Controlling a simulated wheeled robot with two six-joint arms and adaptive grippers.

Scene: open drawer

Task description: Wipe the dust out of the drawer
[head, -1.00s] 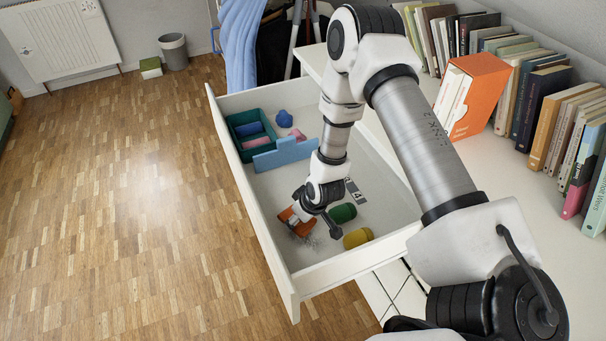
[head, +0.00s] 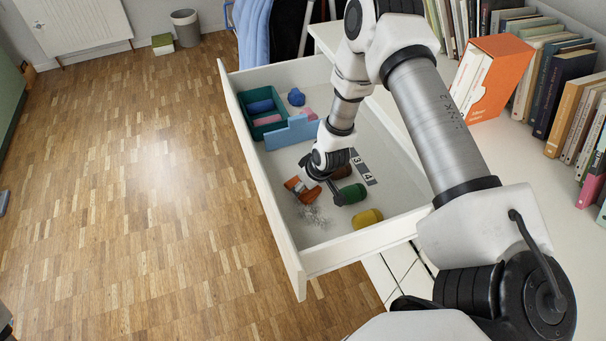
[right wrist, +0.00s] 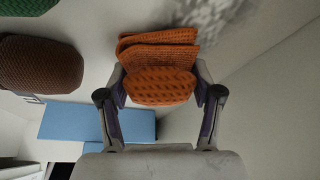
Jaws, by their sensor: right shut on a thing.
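My right gripper (head: 306,184) is inside the open white drawer (head: 281,240). It is shut on a folded orange cloth (head: 293,184), low by the drawer floor; whether the cloth touches the floor I cannot tell. In the right wrist view the cloth (right wrist: 160,84) is pinched between both fingers (right wrist: 160,98). A patch of grey dust (head: 313,215) lies on the drawer floor, just on the near side of the cloth. The dust also shows as a grey smear in the right wrist view (right wrist: 208,14). My left gripper is not in view.
Right of the cloth lie a green item (head: 353,193), a yellow item (head: 367,218) and a brown item (right wrist: 40,64). A light-blue divider (head: 290,134) and a dark green tray (head: 250,130) fill the far end. Books (head: 560,90) stand on the white top at right.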

